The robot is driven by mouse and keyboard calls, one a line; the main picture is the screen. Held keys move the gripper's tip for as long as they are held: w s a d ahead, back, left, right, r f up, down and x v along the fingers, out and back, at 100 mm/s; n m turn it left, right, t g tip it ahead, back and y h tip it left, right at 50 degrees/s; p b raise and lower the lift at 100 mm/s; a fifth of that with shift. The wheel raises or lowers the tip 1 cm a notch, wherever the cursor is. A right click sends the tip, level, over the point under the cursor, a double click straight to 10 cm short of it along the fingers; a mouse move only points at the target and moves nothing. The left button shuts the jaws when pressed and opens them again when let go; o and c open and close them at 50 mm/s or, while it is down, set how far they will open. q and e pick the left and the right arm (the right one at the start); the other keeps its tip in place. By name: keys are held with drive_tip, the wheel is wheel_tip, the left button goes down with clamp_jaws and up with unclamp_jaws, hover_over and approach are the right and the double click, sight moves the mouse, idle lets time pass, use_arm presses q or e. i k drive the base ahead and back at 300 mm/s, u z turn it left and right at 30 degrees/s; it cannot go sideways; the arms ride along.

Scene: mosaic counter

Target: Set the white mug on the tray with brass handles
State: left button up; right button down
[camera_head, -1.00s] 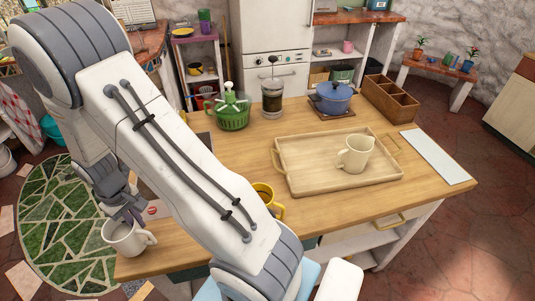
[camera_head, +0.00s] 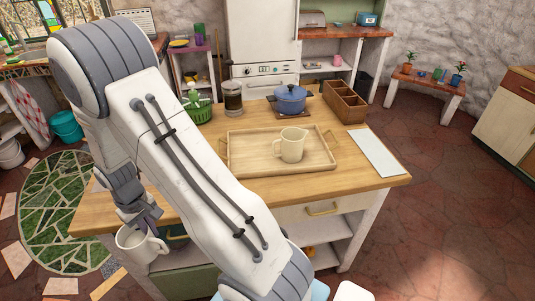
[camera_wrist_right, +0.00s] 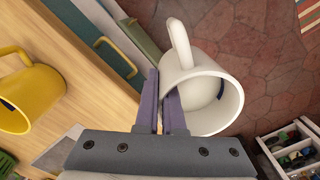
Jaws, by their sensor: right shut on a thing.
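The white mug (camera_head: 141,250) hangs in my right gripper (camera_head: 143,222) at the lower left of the head view, in front of the counter's front edge. In the right wrist view the fingers (camera_wrist_right: 162,112) are shut on the wall of the white mug (camera_wrist_right: 222,88); its open mouth faces the lower right there, above the floor. The wooden tray (camera_head: 249,153) with brass-toned handles lies on the counter, and a cream jug (camera_head: 291,147) stands in its middle-right part. My left gripper is out of view.
A yellow mug (camera_wrist_right: 30,100) stands on the counter near the front edge; my arm hides it in the head view. Behind the tray are a blue pot (camera_head: 290,101), a wooden divided box (camera_head: 346,105) and a green basket (camera_head: 198,112). A white board (camera_head: 377,153) lies right of the tray.

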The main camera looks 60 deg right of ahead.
sight(260, 152)
drive_tip(key=z, duration=1.4)
